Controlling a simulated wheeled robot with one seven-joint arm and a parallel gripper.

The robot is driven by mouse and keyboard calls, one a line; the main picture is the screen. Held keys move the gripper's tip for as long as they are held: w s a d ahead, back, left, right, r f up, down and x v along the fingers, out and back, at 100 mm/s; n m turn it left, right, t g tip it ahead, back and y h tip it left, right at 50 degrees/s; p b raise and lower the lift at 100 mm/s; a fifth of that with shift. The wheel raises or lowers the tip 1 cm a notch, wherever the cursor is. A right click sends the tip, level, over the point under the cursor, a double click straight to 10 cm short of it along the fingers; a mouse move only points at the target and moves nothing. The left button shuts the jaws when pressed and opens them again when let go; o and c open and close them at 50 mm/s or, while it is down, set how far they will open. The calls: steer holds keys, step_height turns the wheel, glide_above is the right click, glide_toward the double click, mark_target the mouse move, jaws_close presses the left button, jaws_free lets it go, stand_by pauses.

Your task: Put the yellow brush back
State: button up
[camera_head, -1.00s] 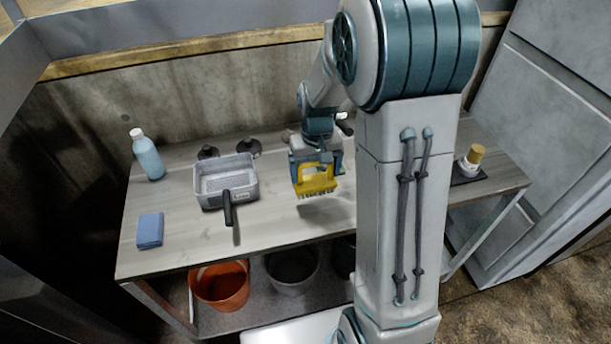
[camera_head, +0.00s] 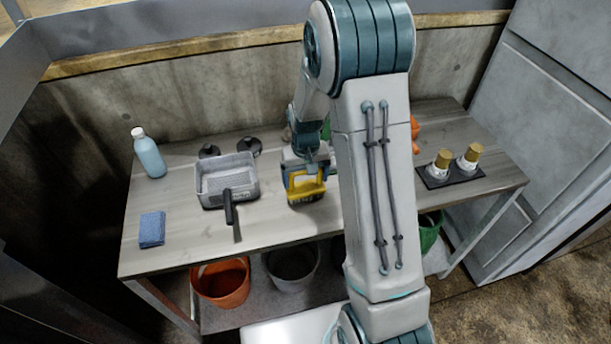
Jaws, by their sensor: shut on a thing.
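The yellow brush (camera_head: 305,190) is in my gripper (camera_head: 305,173), right of the grey basket on the table. My gripper is shut on the brush, pointing down, with the brush's dark underside low over or touching the tabletop; I cannot tell which. My arm hides part of the table to the right of the brush.
The grey basket (camera_head: 212,188) with a black-handled tool, a blue bottle (camera_head: 149,155) and a blue sponge (camera_head: 152,229) are on the left of the table (camera_head: 275,226). Two gold-topped items (camera_head: 455,160) stand on a dark mat at right. Buckets (camera_head: 221,285) sit below.

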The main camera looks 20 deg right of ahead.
steer(key=shift+f, duration=0.25)
steer(key=o, duration=0.9)
steer(key=shift+r, duration=0.1)
steer(key=shift+r, duration=0.15)
step_height(320, 180, up, 12)
steer(key=shift+f+b, duration=0.1)
steer(key=shift+b, duration=0.2)
steer(key=s+r+t, duration=0.1)
steer(key=s+r, duration=0.1)
steer(key=s, duration=0.5)
steer(key=s+r+t, duration=0.1)
steer(key=s+r, duration=0.2)
steer(key=s, duration=0.4)
steer(key=s+r+t, duration=0.1)
steer(key=s+r, duration=0.1)
steer(key=s, duration=0.5)
steer(key=shift+s+r, duration=0.2)
steer(key=shift+r, duration=0.15)
